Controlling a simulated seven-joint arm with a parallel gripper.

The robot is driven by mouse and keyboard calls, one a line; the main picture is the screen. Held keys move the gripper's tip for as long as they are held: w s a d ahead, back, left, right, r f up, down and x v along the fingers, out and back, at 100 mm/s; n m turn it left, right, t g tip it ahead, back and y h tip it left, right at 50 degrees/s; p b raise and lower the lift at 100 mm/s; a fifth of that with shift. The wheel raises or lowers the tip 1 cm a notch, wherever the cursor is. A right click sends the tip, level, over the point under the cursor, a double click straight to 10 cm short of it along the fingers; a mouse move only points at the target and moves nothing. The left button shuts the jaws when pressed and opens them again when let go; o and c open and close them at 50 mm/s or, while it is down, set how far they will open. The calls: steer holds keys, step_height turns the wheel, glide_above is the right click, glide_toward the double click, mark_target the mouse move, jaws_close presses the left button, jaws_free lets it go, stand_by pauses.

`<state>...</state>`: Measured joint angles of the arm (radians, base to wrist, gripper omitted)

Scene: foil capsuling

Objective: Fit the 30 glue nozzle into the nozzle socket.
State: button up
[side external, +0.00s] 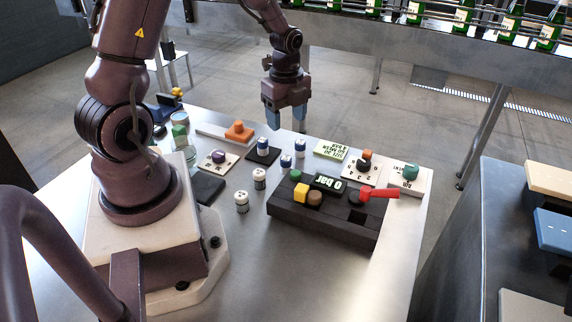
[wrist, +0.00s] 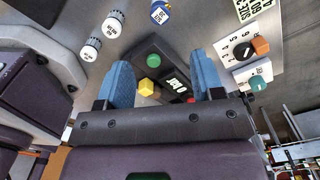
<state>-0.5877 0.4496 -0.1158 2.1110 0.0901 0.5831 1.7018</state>
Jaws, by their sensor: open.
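My gripper (side external: 286,122) is open and empty, its blue fingers pointing down above the back of the table. Its fingers also show in the wrist view (wrist: 163,78), with the black block seen between them. The labels are too small to tell which is the 30 glue nozzle. The black block (side external: 290,209) has a dark square opening (side external: 357,215) at its front right; I cannot tell if this is the nozzle socket.
The block carries a display (side external: 328,184), green, yellow and brown buttons, and a red lever (side external: 380,193) at its right. A dial plate (side external: 363,167) and a green-knob box (side external: 408,175) stand behind it. The table front (side external: 300,280) is clear.

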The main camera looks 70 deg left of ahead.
mark_target(286, 158)
steer(key=f, duration=1.1)
steer(key=shift+a+f, duration=0.2)
steer(key=shift+f, duration=0.2)
steer(key=shift+c, duration=0.4)
steer(key=c, duration=1)
